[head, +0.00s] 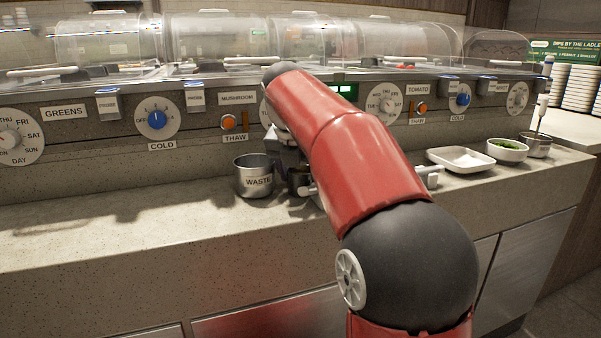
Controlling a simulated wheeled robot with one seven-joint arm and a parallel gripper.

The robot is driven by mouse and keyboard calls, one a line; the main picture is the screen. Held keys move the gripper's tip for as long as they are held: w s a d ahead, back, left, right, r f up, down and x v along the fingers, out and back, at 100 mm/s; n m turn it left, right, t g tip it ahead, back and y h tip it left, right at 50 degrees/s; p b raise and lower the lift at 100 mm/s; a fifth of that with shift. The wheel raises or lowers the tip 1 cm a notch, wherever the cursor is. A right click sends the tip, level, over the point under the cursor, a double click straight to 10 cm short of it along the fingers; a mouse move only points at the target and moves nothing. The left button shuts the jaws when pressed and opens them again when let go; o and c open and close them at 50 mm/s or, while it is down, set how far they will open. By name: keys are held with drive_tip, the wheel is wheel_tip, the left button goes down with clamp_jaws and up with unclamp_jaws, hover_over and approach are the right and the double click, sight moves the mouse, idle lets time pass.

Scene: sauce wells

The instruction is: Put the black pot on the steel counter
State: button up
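A dark, rounded thing (298,182), perhaps the black pot, shows in a small patch just right of the steel WASTE pot (254,178). My red arm hides most of it. My gripper (290,162) is beside the WASTE pot, low over the counter, and mostly hidden behind my arm. I cannot see its fingertips clearly, nor whether it holds the dark thing. The long counter (110,232) in front of the wells looks speckled grey, with metal-looking fronts below it.
A white tray (462,158), a white bowl of greens (507,151) and a small steel pot (537,144) with a utensil stand on the right. Knobs, including a blue one (157,119), line the panel behind. The counter's left part is clear. Plates (582,88) are stacked far right.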

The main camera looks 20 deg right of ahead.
drive_tip(key=shift+r, duration=0.3)
drive_tip(key=p+v, duration=0.3)
drive_tip(key=v, duration=0.8)
drive_tip(key=shift+s+a+r+p, duration=0.2)
drive_tip(key=shift+r+p, duration=0.1)
